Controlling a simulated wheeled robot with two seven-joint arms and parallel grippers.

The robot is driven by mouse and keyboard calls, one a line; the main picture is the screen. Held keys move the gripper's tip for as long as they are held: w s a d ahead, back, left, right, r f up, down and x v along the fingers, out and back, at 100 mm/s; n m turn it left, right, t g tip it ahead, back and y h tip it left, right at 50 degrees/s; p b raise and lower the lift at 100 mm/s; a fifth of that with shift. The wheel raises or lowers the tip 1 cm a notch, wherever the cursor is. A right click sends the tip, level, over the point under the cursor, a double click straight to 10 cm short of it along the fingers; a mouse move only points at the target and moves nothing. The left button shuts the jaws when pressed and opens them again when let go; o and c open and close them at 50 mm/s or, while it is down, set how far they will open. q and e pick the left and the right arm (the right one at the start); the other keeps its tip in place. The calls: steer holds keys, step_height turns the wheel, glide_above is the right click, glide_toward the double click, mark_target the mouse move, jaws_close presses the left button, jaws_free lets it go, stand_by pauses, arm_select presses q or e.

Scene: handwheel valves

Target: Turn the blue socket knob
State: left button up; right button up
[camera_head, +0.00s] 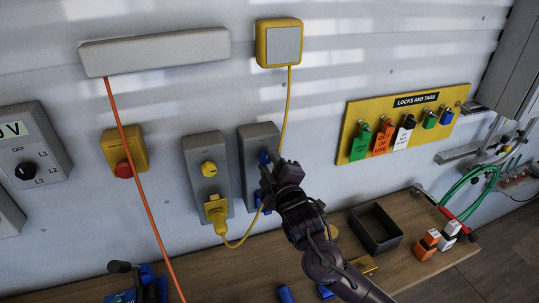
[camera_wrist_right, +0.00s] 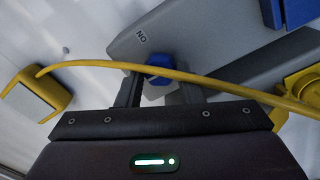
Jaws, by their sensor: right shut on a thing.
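The blue knob (camera_head: 264,157) sits on the upper part of the right-hand grey socket box (camera_head: 252,138) on the wall. My right gripper (camera_head: 272,168) reaches up to it from the lower right and partly covers it and the box. In the right wrist view the blue knob (camera_wrist_right: 158,60) shows beyond the jaws, on the grey box face near an "ON" mark. The right gripper (camera_wrist_right: 160,90) is shut on the knob, one finger on each side. The blue socket (camera_wrist_right: 272,12) below the knob shows at the top of that view. My left gripper is not in view.
A yellow cable (camera_head: 287,105) hangs from a yellow box to the yellow plug (camera_head: 216,211) beside my gripper, and crosses close to the jaws in the wrist view. A grey socket box with yellow knob (camera_head: 209,169) stands left. An open black tray (camera_head: 376,229) lies on the bench.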

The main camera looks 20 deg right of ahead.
steer(key=o, duration=0.6)
steer(key=shift+b, duration=0.3)
steer(key=shift+c, duration=0.2)
steer(key=shift+o, duration=1.2)
steer(key=shift+s, duration=0.5)
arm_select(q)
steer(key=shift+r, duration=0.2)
arm_select(e)
steer(key=s, duration=0.5)
steer(key=shift+d, duration=0.1)
